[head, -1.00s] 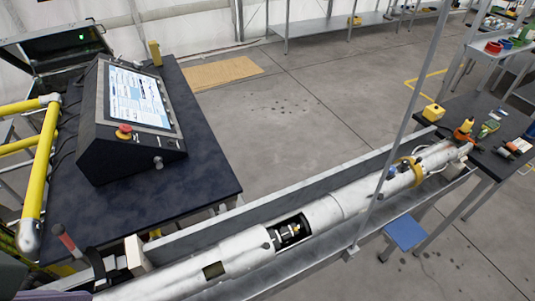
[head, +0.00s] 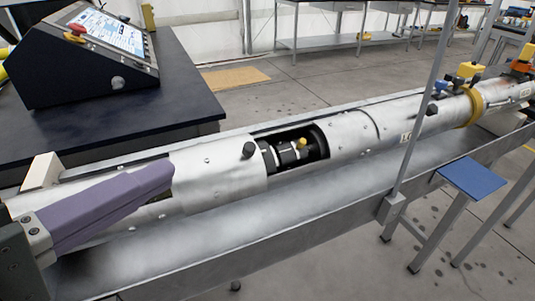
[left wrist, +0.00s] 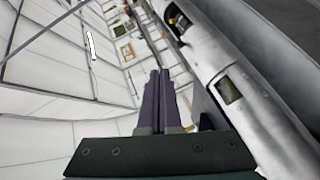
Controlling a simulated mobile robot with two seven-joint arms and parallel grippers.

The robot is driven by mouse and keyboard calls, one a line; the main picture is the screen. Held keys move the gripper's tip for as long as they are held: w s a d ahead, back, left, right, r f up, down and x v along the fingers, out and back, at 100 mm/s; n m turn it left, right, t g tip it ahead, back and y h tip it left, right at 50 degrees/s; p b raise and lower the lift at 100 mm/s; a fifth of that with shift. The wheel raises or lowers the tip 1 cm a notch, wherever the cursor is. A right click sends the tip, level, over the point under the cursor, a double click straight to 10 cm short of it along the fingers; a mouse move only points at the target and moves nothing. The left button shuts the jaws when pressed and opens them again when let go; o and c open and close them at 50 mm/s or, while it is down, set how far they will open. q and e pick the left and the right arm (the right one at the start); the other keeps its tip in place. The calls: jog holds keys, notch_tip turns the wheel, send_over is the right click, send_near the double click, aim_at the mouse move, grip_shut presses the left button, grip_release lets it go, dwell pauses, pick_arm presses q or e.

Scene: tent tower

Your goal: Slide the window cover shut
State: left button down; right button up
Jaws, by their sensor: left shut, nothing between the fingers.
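A long silvery tube (head: 345,139) lies in a grey metal trough. Its window (head: 312,143) is an open cut-out showing dark inner parts and a yellow knob. The cover (head: 215,172) appears to be the smooth curved sleeve left of the window, with a black knob (head: 249,150) near its edge. The window is uncovered. My left gripper (head: 168,173), with purple fingers, is shut and empty, in front of the tube left of the black knob. In the left wrist view its fingers (left wrist: 160,75) are together, beside the tube (left wrist: 255,112). My right gripper is out of view.
A black console (head: 85,55) with a screen and red button stands on a dark table (head: 195,95) behind the tube. A thin upright post (head: 430,95) rises in front of the tube at right, near a blue-topped stool (head: 472,180). The trough (head: 280,215) has bare room in front of the tube.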

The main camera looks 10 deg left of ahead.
pick_arm(q)
notch_tip(320, 180, down, 8)
jog(key=a+n+t+y+b, duration=0.25)
jog(key=n+b, duration=0.25)
jog(key=b, duration=0.3)
jog(key=p, duration=0.1)
send_over(229, 191)
jog(key=s+a, duration=0.2)
jog(key=a, duration=0.1)
jog(key=shift+r+t+h, duration=0.25)
jog(key=shift+w+d+n, duration=0.15)
jog(key=shift+w+d, duration=0.2)
jog(key=shift+d, duration=0.25)
jog(key=shift+w+d+n, duration=0.15)
jog(key=shift+w+d, duration=0.15)
jog(key=shift+d, duration=0.25)
jog(key=shift+w+d+f, duration=0.1)
jog(key=shift+w+d, duration=0.2)
jog(key=shift+d, duration=0.15)
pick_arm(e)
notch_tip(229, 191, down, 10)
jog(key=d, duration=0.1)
